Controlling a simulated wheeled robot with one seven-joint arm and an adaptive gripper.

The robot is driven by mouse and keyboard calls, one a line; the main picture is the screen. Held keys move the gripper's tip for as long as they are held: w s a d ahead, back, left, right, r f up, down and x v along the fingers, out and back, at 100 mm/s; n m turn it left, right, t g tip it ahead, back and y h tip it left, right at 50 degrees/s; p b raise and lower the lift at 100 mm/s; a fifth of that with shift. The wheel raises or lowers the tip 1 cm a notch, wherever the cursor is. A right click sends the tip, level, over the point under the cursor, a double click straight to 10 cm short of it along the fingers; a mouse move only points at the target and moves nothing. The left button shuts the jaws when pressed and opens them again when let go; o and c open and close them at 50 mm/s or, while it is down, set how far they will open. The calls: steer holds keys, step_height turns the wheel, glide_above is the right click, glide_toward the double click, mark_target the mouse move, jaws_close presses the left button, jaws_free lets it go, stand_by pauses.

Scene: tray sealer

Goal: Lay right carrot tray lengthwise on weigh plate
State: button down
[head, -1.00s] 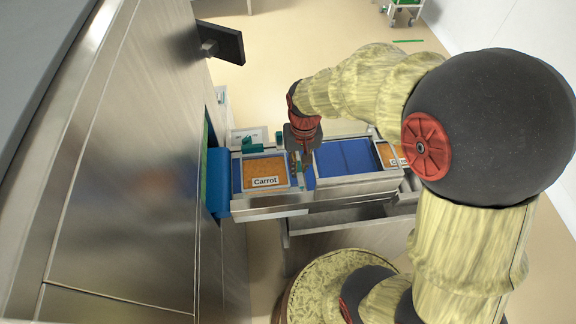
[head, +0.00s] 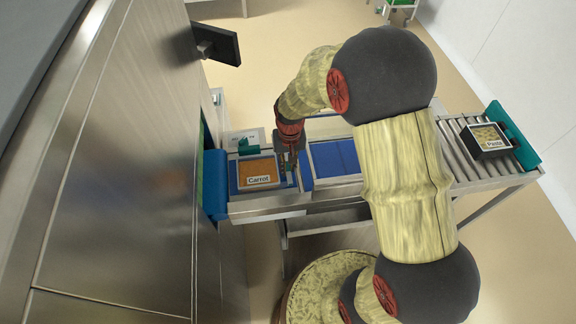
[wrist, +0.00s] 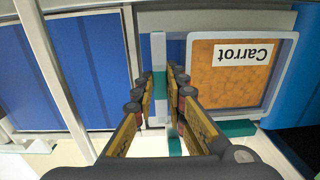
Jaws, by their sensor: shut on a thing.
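A carrot tray (head: 258,173), orange inside a pale rim with a white "Carrot" label, lies flat on a blue surface beside the steel machine. It shows right of my fingers in the wrist view (wrist: 283,70). My gripper (head: 289,168) points down just right of this tray. In the wrist view my fingers (wrist: 162,88) are closed about a narrow grey and teal bar (wrist: 158,50), outside the tray's rim. A second carrot tray, farther right before, is hidden behind my arm. I cannot tell for sure which surface is the weigh plate.
A blue panel (head: 334,158) in a metal frame lies right of my gripper. A pasta tray (head: 488,139) sits on the roller conveyor (head: 455,150) at right. A teal guide (wrist: 238,128) borders the carrot tray. The machine wall (head: 120,160) fills the left.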

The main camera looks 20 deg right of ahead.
steer(key=shift+f, duration=0.15)
steer(key=c, duration=1.8)
jaws_free()
steer(key=s+r+n+t, duration=0.1)
steer(key=s+r, duration=0.3)
steer(key=r, duration=0.9)
steer(key=s+r+t, duration=0.2)
steer(key=s+r, duration=0.1)
steer(key=r, duration=0.9)
steer(key=s+r+t, duration=0.1)
steer(key=s+r, duration=0.2)
steer(key=s, duration=0.3)
steer(key=s+r+n+t, duration=0.1)
steer(key=s+r, duration=0.2)
steer(key=s, duration=0.4)
steer(key=shift+r+t+p, duration=0.3)
steer(key=shift+r+p, duration=0.05)
steer(key=shift+p, duration=0.1)
